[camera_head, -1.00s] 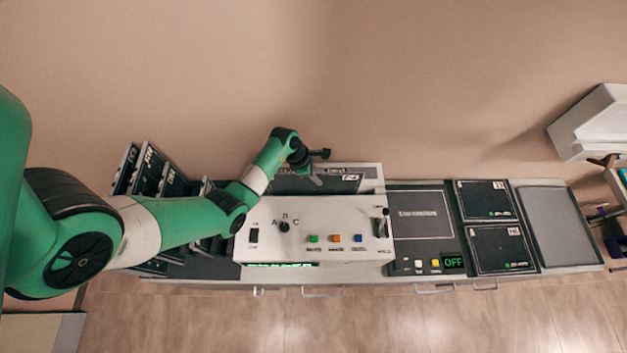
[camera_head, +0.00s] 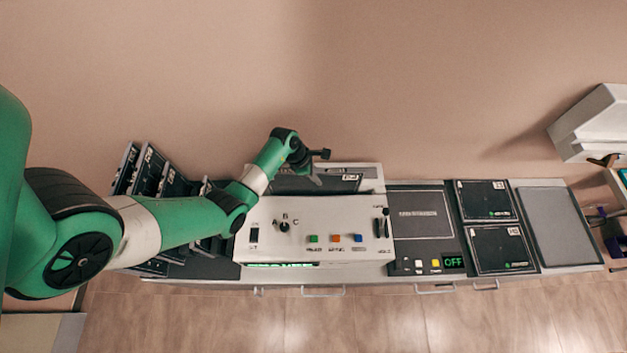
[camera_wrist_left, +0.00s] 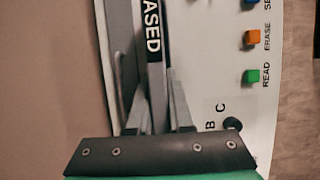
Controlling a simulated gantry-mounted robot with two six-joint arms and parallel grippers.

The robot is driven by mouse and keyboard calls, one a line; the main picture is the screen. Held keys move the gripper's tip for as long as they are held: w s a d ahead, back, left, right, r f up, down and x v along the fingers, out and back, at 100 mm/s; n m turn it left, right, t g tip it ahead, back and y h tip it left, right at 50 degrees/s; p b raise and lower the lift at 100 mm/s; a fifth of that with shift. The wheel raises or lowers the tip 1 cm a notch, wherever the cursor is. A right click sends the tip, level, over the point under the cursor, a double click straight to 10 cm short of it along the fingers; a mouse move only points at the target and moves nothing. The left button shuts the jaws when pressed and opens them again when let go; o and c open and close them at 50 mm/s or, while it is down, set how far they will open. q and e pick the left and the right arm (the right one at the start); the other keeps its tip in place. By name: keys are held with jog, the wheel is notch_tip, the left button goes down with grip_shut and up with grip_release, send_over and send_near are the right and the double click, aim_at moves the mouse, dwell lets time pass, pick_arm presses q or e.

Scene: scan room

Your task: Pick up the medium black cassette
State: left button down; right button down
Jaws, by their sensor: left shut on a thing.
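A black cassette with a white label (camera_head: 350,178) stands at the back of the white console, partly hidden by my left gripper (camera_head: 316,179). The letters on this label are too small to read surely. In the left wrist view my left gripper's fingers (camera_wrist_left: 160,118) are shut on a narrow dark edge (camera_wrist_left: 156,85), which looks like this cassette seen from above. A strip reading "ASED" shows beyond the fingertips. My right gripper is not in view.
The white console (camera_head: 310,210) has a knob and coloured buttons. Several black cassettes stand in a rack (camera_head: 150,170) at left. Two flat black cassettes (camera_head: 487,200) lie right of a dark unit (camera_head: 420,213) showing "OFF". A grey tray (camera_head: 553,225) at right is empty.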

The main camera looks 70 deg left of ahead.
pick_arm(q)
jog(key=shift+w+r, duration=0.1)
jog(key=shift+r, duration=0.1)
notch_tip(320, 180, up, 18)
jog(key=p, duration=0.2)
dwell(0.5)
jog(key=shift+f, duration=0.1)
